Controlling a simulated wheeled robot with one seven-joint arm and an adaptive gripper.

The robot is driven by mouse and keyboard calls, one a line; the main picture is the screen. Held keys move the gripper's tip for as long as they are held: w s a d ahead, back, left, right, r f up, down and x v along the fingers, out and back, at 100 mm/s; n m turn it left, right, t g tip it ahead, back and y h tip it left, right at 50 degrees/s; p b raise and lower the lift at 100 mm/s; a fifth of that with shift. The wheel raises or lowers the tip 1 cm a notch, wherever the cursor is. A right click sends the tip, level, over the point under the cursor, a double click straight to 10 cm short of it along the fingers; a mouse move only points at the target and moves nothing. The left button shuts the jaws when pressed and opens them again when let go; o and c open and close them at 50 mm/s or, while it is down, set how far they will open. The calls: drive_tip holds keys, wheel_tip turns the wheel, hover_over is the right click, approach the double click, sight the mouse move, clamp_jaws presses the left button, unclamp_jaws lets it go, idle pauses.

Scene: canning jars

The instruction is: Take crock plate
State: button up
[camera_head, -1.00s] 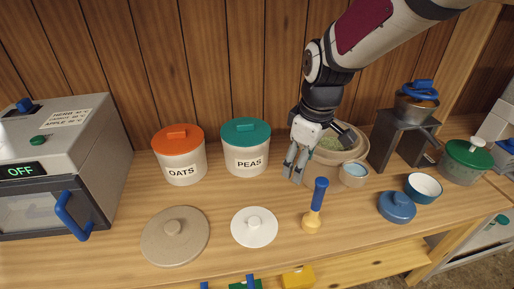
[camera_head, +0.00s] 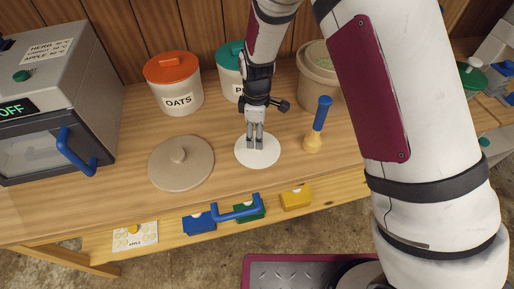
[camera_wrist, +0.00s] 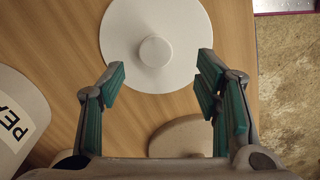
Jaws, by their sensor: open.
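The crock plate appears to be the white round plate with a small centre knob (camera_head: 270,158), lying flat on the counter. In the wrist view the white plate (camera_wrist: 128,35) fills the upper middle, with its knob just beyond my fingertips. My gripper (camera_head: 255,144) points down over this plate and hides part of it in the head view. In the wrist view my gripper (camera_wrist: 161,72) is open, its green-padded fingers spread and nothing between them. I cannot tell its exact height above the knob. The tan crock (camera_head: 318,91) with green contents stands behind to the right.
A larger tan lid (camera_head: 165,172) lies left of the plate. The oats canister (camera_head: 177,100) and partly hidden peas canister (camera_head: 228,82) stand behind. A blue-handled tamper (camera_head: 320,115) stands close to the right. A drawer with a blue handle (camera_head: 236,211) is below the counter edge.

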drive_tip(key=shift+w+d+f+p, duration=0.15)
drive_tip(key=shift+f+p, duration=0.1)
drive_tip(key=shift+f, duration=1.3)
drive_tip(key=shift+w+f+p, duration=0.1)
drive_tip(key=shift+f+p, duration=0.15)
drive_tip(key=shift+f, duration=1.25)
drive_tip(key=shift+c, duration=0.4)
clamp_jaws()
